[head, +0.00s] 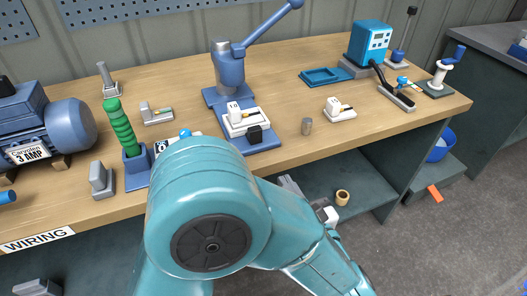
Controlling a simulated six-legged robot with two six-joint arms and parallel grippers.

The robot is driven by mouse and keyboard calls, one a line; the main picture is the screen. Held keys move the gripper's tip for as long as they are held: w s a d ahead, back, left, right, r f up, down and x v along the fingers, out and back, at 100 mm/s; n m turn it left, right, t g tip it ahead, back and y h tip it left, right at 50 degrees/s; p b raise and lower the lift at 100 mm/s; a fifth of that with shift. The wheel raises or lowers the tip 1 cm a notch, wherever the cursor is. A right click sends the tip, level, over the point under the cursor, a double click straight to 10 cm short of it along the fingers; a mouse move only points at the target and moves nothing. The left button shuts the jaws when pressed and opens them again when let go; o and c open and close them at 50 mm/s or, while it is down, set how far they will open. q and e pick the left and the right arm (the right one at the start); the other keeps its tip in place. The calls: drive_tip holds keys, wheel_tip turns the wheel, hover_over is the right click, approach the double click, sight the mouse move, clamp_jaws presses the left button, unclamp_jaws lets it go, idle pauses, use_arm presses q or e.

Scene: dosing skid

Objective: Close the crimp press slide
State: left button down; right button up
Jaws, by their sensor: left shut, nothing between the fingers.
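The crimp press (229,68) is a blue column with a long lever raised to the upper right, standing on the bench. Its slide (239,126), a white tray with a black handle block (255,134) at its front, sticks out on the blue base toward the bench's front edge. A small white part sits on the tray. My left gripper (303,193) shows as grey and white pieces past my teal arm, in front of the bench and lower right of the slide. It is shut and empty, apart from the handle. My arm hides part of it. My right gripper is out of view.
A green-handled tool in a blue holder (136,168) and a blue motor (69,126) stand left. A blue tray (326,76) lies behind. Bench between is clear.

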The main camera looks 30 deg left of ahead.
use_arm(q)
approach(251, 125)
drive_tip(key=shift+w+a+r, duration=0.4)
drive_tip(key=shift+a+r, duration=0.25)
drive_tip(key=shift+a, duration=0.1)
drive_tip(key=x, duration=0.7)
drive_tip(key=shift+a, duration=0.1)
